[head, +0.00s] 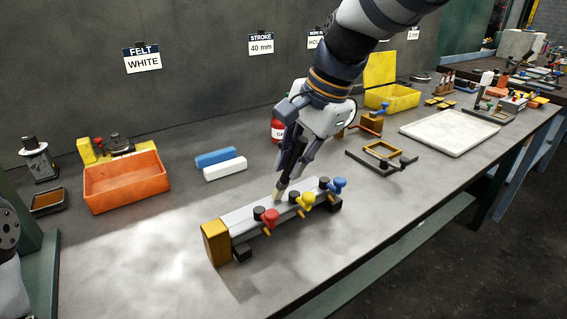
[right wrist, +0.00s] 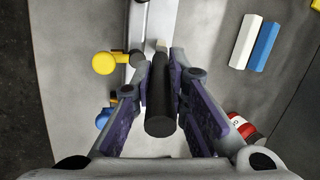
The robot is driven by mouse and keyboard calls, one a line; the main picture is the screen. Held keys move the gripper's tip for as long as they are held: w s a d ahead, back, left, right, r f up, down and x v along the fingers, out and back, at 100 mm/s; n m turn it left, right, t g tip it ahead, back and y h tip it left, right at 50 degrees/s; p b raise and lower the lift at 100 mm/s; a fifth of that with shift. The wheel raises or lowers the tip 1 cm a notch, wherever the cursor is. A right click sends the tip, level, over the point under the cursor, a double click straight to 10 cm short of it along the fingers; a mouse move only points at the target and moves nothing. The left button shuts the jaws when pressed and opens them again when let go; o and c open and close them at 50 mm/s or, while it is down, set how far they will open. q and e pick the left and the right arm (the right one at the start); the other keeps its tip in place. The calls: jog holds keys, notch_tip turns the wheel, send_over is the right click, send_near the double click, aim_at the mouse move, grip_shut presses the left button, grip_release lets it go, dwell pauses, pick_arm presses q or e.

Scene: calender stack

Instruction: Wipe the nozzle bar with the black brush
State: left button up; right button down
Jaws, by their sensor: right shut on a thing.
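The nozzle bar (head: 250,215) is a long light-grey bar on the bench with a brown end block and red, yellow and blue knobs along its front. It also shows in the right wrist view (right wrist: 139,70). My right gripper (head: 287,180) is above the bar's middle, pointing down. It is shut on the black brush (right wrist: 160,98), whose dark round handle sits between the fingers. The brush's pale tip (head: 279,193) is at the bar's top; I cannot tell whether it touches. My left gripper is not in view.
Blue (head: 215,157) and white (head: 225,169) blocks lie behind the bar. An orange bin (head: 126,184) stands left, a yellow box (head: 392,97) and white tray (head: 450,132) right. A red can (head: 277,131) is partly hidden behind my right gripper. The bench front is clear.

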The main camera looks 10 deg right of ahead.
jog(key=shift+w+d+f, duration=0.1)
jog(key=shift+w+d, duration=0.2)
jog(key=shift+d, duration=0.4)
jog(key=shift+w+d+r, duration=0.1)
jog(key=shift+w+d, duration=0.15)
jog(key=shift+d, duration=0.5)
jog(key=shift+w+d+f, duration=0.1)
jog(key=shift+w+d, duration=0.2)
jog(key=shift+d, duration=0.4)
notch_tip(320, 180, up, 6)
notch_tip(320, 180, up, 3)
jog(key=shift+r, duration=0.1)
